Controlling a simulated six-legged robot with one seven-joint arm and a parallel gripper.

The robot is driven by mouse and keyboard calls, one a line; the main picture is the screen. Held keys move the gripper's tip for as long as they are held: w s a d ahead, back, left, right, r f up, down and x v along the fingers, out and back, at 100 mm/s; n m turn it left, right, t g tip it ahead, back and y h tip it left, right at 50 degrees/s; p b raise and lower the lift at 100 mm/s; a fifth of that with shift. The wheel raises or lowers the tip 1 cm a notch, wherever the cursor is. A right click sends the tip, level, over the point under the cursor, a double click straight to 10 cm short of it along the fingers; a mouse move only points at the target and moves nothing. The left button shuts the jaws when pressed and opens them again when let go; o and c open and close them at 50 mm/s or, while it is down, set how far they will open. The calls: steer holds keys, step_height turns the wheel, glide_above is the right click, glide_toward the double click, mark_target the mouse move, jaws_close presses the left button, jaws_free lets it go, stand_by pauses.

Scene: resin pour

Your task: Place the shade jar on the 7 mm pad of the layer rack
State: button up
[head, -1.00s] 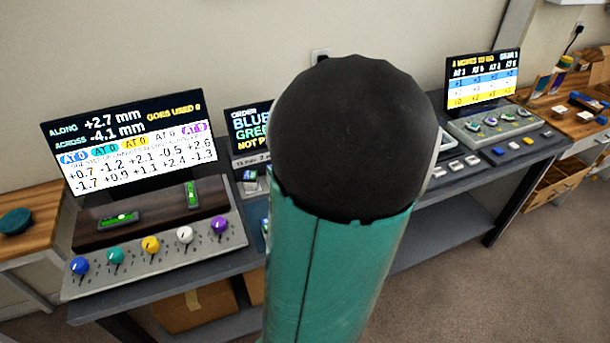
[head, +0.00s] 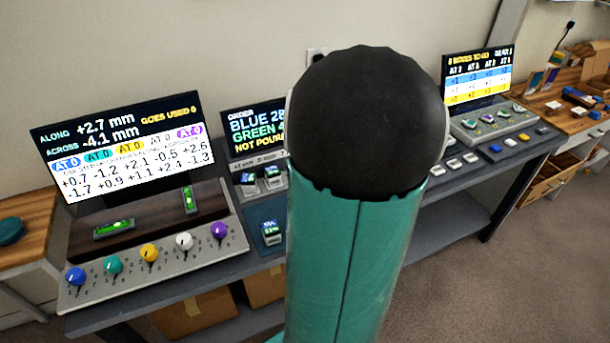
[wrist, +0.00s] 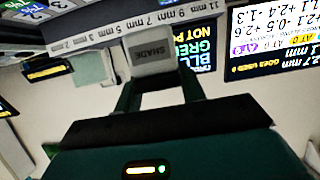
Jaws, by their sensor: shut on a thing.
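The shade jar (wrist: 150,52), a pale grey block-like jar lettered SHADE, is between the two green fingers of my gripper (wrist: 155,82) in the wrist view. My gripper is shut on it. The layer rack's pale strip (wrist: 125,27), marked with mm values including 7 mm, runs just beyond the jar. I cannot tell whether the jar touches the rack, and the 7 mm pad itself is not clear. In the head view, part of the rack's strip (head: 262,160) shows left of my arm, which hides my gripper and the shade jar.
Small jars (head: 271,177) stand below the order screen (head: 254,131), and another jar (head: 271,232) stands on a blue mat. To the left is a console with coloured knobs (head: 150,253) and a readout screen (head: 120,145). A second console (head: 493,123) stands at right.

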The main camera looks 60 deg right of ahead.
steer(key=shift+w+d+f, duration=0.25)
steer(key=shift+w+d, duration=0.2)
steer(key=shift+w, duration=0.05)
steer(key=w+d+f, duration=0.2)
steer(key=d+f, duration=0.1)
steer(key=w+d+f, duration=0.2)
steer(key=w+d, duration=0.1)
steer(key=w+d+f, duration=0.3)
steer(key=shift+d+f, duration=0.3)
steer(key=shift+f, duration=0.05)
steer(key=shift+w+d+f, duration=0.25)
steer(key=shift+f, duration=1.7)
steer(key=shift+f, duration=0.2)
steer(key=o, duration=1)
steer(key=shift+o, duration=0.2)
steer(key=shift+r, duration=0.1)
